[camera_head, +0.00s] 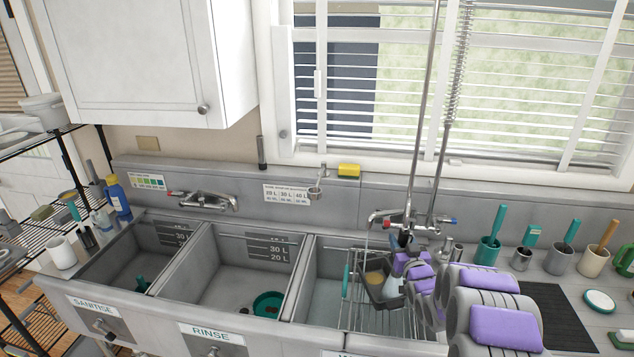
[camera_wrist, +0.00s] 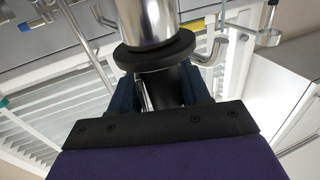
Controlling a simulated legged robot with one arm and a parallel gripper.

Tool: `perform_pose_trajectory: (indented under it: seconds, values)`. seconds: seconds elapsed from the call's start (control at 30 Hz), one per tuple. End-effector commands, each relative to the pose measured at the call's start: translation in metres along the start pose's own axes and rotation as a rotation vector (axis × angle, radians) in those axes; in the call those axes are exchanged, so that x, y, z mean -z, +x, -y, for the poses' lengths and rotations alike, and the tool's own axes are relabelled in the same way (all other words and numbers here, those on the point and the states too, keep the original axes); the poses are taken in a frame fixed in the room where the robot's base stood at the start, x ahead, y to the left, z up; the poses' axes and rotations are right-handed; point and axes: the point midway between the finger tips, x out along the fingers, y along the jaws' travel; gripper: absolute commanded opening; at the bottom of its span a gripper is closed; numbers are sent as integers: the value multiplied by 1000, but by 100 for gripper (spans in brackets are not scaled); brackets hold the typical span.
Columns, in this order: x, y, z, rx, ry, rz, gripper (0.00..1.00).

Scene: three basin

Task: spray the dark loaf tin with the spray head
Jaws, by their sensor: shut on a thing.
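The dark loaf tin (camera_head: 372,298) sits in a wire rack over the right-hand basin. It looks tilted, with something tan and something pale in or beside it, partly hidden by my arm. The spray head (camera_wrist: 155,52), a metal cylinder with a black ring, fills the top of the wrist view. My gripper (camera_wrist: 162,88) is shut on it, with dark fingers on both sides of its black lower part. I cannot make out any spray.
The wire rack (camera_head: 408,322) covers the right basin. The middle basin (camera_head: 232,262) holds a green round item; the left basin (camera_head: 130,258) holds a small green one. A faucet (camera_head: 385,215) and hose riser stand close by. Cups with brushes (camera_head: 487,250) line the right counter.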

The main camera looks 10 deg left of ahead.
Motion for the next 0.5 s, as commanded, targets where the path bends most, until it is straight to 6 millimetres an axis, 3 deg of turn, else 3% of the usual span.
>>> perform_pose_trajectory:
  seconds: [0.17, 0.5]
  values:
    - [0, 4, 4, 2, -2, -1, 3]
    - [-1, 37, 11, 2, 2, 0, 3]
